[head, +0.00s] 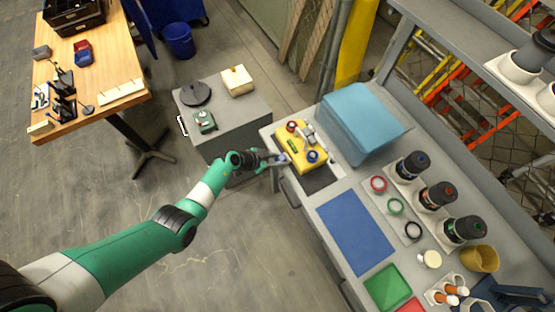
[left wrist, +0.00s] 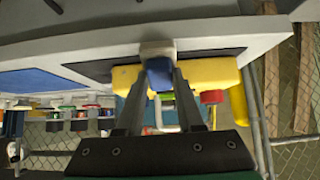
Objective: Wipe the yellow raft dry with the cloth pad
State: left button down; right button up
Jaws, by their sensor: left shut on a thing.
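The yellow raft (head: 315,162) lies on a dark mat (head: 318,181) at the far left end of the grey bench. Red and blue rings, a green piece and a pale part sit on it. In the left wrist view the raft (left wrist: 215,72) appears upside down, behind the fingertips. My right gripper is out of view.
A teal box (head: 355,120) stands right behind the raft. A blue mat (head: 355,232), rings and black canisters (head: 437,195) lie nearer along the bench. A grey cabinet (head: 228,120) with several items stands left of the bench.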

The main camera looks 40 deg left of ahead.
pick_arm(q)
jog(key=shift+w+a, duration=0.1)
jog(key=shift+w+a+b, duration=0.3)
jog(key=shift+a, duration=0.6)
jog(key=shift+a, duration=0.1)
jog(key=shift+w+a+b, duration=0.2)
jog(key=shift+a+b, duration=0.05)
jog(key=shift+a, duration=0.25)
jog(key=shift+w+a+b, duration=0.15)
jog(key=shift+a+b, duration=0.05)
jog(key=shift+a, duration=0.25)
jog(key=shift+a, duration=0.1)
jog(key=shift+w+a+b, duration=0.35)
jog(key=shift+a+b, duration=0.25)
jog(key=shift+a, duration=0.3)
jog(key=shift+a, duration=0.1)
